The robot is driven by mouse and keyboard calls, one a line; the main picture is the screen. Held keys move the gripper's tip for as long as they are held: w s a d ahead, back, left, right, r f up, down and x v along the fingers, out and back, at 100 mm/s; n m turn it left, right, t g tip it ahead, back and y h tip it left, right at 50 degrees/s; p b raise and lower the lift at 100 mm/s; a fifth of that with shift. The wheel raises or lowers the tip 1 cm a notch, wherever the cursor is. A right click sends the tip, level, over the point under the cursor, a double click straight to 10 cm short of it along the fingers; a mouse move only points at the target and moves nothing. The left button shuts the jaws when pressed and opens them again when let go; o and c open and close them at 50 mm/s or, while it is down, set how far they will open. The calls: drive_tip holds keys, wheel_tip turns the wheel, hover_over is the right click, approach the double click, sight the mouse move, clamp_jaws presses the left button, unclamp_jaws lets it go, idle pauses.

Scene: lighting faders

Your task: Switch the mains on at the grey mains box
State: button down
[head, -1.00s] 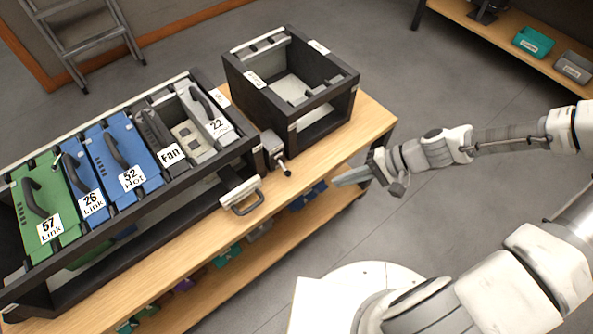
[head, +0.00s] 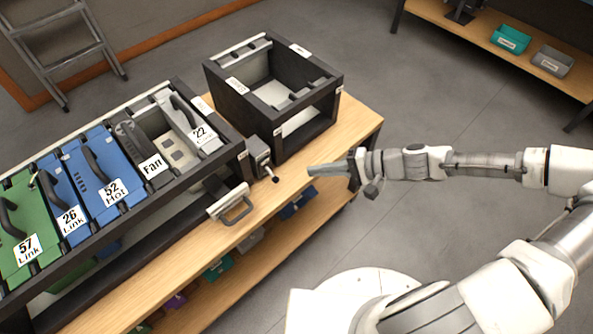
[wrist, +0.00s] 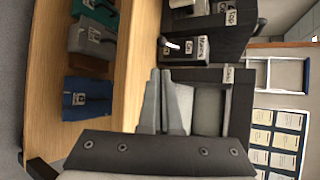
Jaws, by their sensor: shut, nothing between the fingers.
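The grey mains box (head: 258,153) sits on the wooden bench between the long module rack and the open black frame. Its lever, with a dark knob (head: 275,180), sticks out toward the bench's front edge. In the wrist view the box (wrist: 203,60) carries a "Mains" label, and its pale lever (wrist: 172,45) shows beside it. The small position marking is too small to read surely. My gripper (head: 311,170) is shut and empty, to the right of the knob and apart from it. In the wrist view its fingertips (wrist: 160,73) point toward the box.
The black rack (head: 170,207) holds green, blue and grey modules and has a front handle (head: 235,208). The open black frame (head: 310,123) stands behind the box. Coloured bins sit on the shelf below, including a blue one (wrist: 88,98). Open floor lies right of the bench.

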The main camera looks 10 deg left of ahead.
sight(284, 180)
drive_tip(key=b+x, duration=0.2)
drive_tip(key=x, duration=0.7)
drive_tip(key=shift+a+f, duration=0.15)
drive_tip(key=shift+a, duration=0.1)
drive_tip(key=shift+r+p, duration=0.25)
drive_tip(key=shift+p, duration=0.1)
drive_tip(key=shift+h, duration=0.3)
